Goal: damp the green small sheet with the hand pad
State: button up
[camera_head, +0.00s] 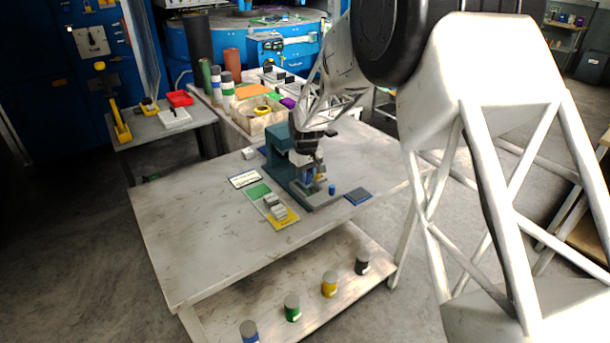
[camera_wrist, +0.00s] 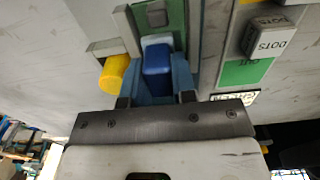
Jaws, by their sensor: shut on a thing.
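My gripper (camera_head: 309,165) is low over the worktable, close in front of the teal press. It is shut on a blue block (camera_wrist: 157,58), which may be the hand pad. A yellow cylinder (camera_wrist: 113,74) shows just left of the block in the wrist view. Beyond the block is a green surface (camera_wrist: 174,22) with a small grey piece (camera_wrist: 157,13) on it; this may be the small sheet, partly hidden by what I hold. Another green patch (camera_wrist: 247,72) lies to the right, beside a grey block (camera_wrist: 268,37) lettered "DOTS". I cannot tell whether the blue block touches anything below.
The teal press (camera_head: 279,158) stands close to my gripper. A small blue cylinder (camera_head: 331,189) and a dark blue mat (camera_head: 357,195) lie right of it. A white card (camera_head: 243,178) lies left. Coloured jars, one green (camera_head: 292,310), stand below. The table's left front is clear.

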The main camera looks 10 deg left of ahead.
jog(key=shift+s+a+f, duration=0.1)
jog(key=shift+s+a, duration=0.35)
jog(key=shift+s, duration=0.1)
dwell(3.1)
jog(key=shift+w+d, duration=0.5)
jog(key=shift+w, duration=0.05)
dwell(0.8)
jog(key=shift+s+a+r, duration=0.15)
jog(key=shift+r, duration=0.25)
jog(key=shift+s+a+r, duration=0.1)
jog(key=shift+r, duration=0.1)
jog(key=shift+r, duration=0.1)
dwell(0.5)
jog(key=shift+r, duration=2.95)
